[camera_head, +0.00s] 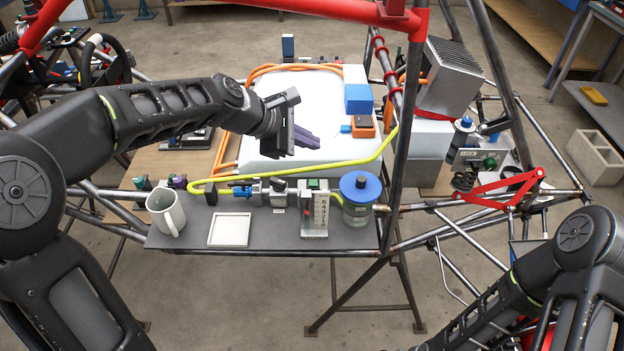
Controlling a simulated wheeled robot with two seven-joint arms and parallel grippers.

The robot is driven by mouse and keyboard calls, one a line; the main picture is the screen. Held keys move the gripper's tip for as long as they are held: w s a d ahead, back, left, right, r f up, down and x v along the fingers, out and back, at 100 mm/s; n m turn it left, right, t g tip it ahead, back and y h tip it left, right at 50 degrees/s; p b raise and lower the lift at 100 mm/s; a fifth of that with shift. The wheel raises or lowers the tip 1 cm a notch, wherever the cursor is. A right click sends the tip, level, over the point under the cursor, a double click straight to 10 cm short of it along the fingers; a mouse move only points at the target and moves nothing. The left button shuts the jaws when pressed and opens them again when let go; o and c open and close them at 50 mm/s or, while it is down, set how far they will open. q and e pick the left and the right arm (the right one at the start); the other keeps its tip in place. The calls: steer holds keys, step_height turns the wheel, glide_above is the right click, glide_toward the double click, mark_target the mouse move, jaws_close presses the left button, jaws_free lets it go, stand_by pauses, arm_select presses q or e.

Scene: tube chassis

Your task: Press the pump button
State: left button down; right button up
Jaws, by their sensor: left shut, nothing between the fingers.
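My left gripper (308,139) is shut and empty. It hangs over the white box-like unit behind the grey shelf, apart from the small devices. A small device with a green top (314,184) stands on the shelf above a scale gauge (319,210). Left of it sits a grey valve-like block (272,190) with a blue fitting (242,191). A jar with a blue lid (360,188) stands at the right. I cannot tell for sure which part is the pump button. My right arm enters at the lower right; its gripper is out of view.
The grey shelf (195,236) also holds a white mug (166,212) and a white square tray (229,229). A yellow hose (330,172) runs behind the devices. Chassis tubes (402,150) rise to the right, and a red tube crosses above.

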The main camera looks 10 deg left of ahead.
arm_select(q)
steer(key=b, duration=0.7)
glide_above(309, 184)
step_height(309, 184, down, 7)
steer(key=shift+d+r, duration=0.1)
steer(key=shift+f+b, duration=0.55)
steer(key=shift+f, duration=0.5)
steer(key=shift+f, duration=0.1)
stand_by(0.7)
steer(key=shift+f, duration=0.3)
steer(key=shift+f+b, duration=0.5)
steer(key=shift+b, duration=0.1)
stand_by(0.6)
steer(key=shift+r+p, duration=0.95)
